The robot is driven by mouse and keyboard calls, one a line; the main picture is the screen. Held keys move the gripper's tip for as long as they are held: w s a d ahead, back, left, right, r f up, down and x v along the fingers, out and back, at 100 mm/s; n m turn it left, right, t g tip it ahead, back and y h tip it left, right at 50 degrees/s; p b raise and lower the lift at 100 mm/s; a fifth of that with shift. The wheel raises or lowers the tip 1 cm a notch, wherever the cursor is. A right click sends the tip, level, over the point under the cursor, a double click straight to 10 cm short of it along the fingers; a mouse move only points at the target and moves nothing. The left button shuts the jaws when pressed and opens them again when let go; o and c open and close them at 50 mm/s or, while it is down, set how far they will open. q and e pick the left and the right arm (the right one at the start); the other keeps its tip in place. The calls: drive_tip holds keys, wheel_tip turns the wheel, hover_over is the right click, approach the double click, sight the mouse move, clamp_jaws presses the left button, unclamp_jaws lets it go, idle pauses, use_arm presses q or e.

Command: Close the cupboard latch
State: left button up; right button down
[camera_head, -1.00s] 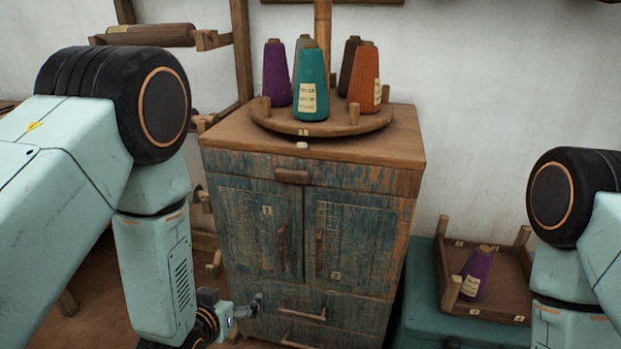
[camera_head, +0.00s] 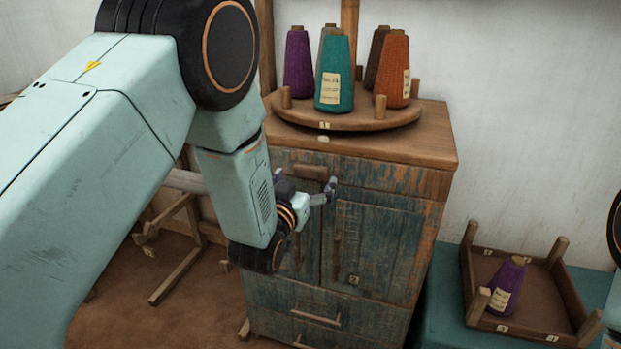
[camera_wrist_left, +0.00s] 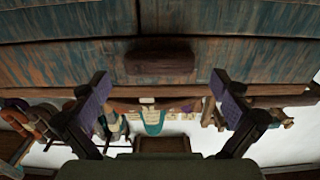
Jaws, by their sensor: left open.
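The cupboard (camera_head: 375,235) has worn blue-green wooden doors below a drawer-like top panel. A short brown wooden block (camera_head: 311,171) lies level at the top centre of its front; I cannot tell whether it is the latch or a pull. It also shows in the left wrist view, where the block (camera_wrist_left: 160,61) sits centred ahead of the fingers. My left gripper (camera_head: 305,184) is open in front of the upper cupboard front, its fingers spread to either side of the block with nothing between them. It also shows in the wrist view (camera_wrist_left: 160,88). My right gripper is out of view.
Several thread cones stand on a round wooden turntable (camera_head: 345,121) on the cupboard top. A wooden tray (camera_head: 540,290) with a purple cone (camera_head: 508,285) sits on a teal chest (camera_head: 450,322) at the right. A wooden stand (camera_head: 175,262) is at the left.

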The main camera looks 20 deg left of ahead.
use_arm(q)
drive_tip(key=shift+w, duration=0.75)
drive_tip(key=shift+w+d, duration=0.1)
drive_tip(key=shift+w, duration=0.1)
drive_tip(key=c, duration=1.1)
